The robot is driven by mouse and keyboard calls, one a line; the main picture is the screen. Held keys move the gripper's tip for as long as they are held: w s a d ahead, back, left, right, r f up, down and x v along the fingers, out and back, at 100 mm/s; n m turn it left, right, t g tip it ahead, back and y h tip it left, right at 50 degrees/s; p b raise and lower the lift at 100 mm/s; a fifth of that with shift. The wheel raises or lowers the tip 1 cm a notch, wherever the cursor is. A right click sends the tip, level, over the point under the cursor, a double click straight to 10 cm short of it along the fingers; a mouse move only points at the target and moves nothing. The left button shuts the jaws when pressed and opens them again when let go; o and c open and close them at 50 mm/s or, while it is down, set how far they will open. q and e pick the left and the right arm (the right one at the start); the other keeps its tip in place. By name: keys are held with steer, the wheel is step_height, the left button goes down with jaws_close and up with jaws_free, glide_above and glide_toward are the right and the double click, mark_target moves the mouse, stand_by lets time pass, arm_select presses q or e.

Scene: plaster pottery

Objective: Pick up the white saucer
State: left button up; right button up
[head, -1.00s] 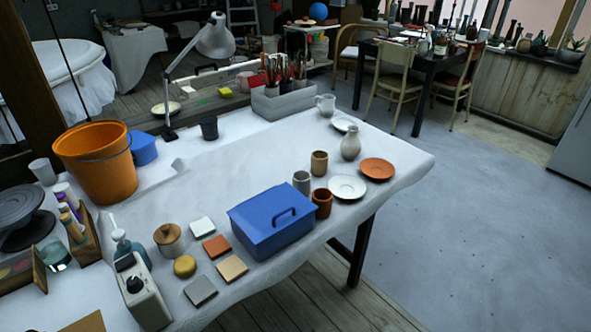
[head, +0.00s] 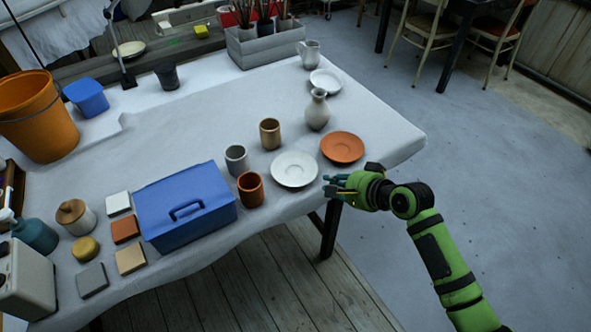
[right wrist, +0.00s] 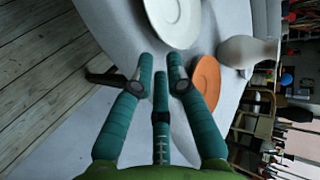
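A white saucer (head: 295,169) lies near the table's front edge, between a red-brown cup and a terracotta saucer. A second white plate (head: 325,82) lies farther back, by a white jug. My right gripper (head: 328,187) is beside the near white saucer, on its right, at the table's front edge. In the right wrist view the white saucer (right wrist: 176,18) is ahead of the teal fingers (right wrist: 162,68), which are spread apart and empty. Whether the fingertips touch the saucer cannot be told. My left gripper is not in view.
The terracotta saucer (head: 342,147) lies close beside my right gripper; it also shows in the right wrist view (right wrist: 205,83). A pale vase (head: 317,110), red-brown cup (head: 251,188), grey cup (head: 236,160) and blue toolbox (head: 186,209) stand nearby. The table's right corner is clear.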

mark_target(312, 190)
steer(key=a+f, duration=0.1)
steer(key=w+a+f, duration=0.1)
steer(key=a, duration=0.1)
steer(key=w+a, duration=0.1)
steer(key=shift+a+f, duration=0.25)
steer(key=shift+f, duration=0.15)
steer(key=shift+w+a+f, duration=0.25)
steer(key=shift+w+f, duration=0.05)
steer(key=shift+w, duration=0.05)
jaws_close()
